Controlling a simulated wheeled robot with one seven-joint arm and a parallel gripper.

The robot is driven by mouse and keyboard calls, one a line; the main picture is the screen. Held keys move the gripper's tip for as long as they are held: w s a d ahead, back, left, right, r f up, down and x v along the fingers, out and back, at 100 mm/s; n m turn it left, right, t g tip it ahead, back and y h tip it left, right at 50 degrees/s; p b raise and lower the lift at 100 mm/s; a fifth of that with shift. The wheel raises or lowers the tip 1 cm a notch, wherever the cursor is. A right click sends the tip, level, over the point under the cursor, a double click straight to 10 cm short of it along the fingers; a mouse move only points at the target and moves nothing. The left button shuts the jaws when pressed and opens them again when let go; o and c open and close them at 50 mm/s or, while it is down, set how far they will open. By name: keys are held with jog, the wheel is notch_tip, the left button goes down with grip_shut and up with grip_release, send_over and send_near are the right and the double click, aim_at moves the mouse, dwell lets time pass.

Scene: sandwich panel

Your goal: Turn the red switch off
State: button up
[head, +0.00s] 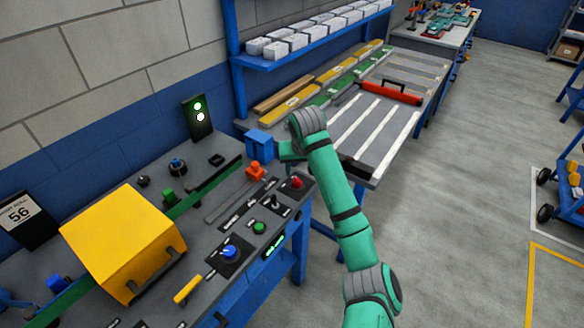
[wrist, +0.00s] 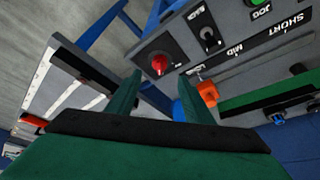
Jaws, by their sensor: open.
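The red switch (head: 296,182) is a round red knob on a dark square plate, near the right end of the grey control panel. In the wrist view the red switch (wrist: 159,64) shows a small pale mark, and it appears just beyond and between the fingertips. My gripper (head: 285,151) reaches in above the far right corner of the panel and is partly hidden by my arm. In the wrist view my gripper (wrist: 159,76) has its two green fingers spread with nothing held. I cannot tell the exact gap to the knob.
A black toggle lever (head: 274,203), a green button (head: 259,228) and a blue knob (head: 229,252) sit nearby on the panel. An orange part (head: 255,170) stands behind the red switch, with a blue block (head: 259,143) farther back. A yellow box (head: 122,240) stands left.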

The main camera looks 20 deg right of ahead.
aim_at(297, 180)
jog(key=x, duration=1.1)
jog(key=shift+w+d+r, duration=0.1)
jog(key=shift+w+r, duration=0.05)
jog(key=shift+w, duration=0.1)
jog(key=shift+w, duration=0.1)
jog(key=c, duration=1)
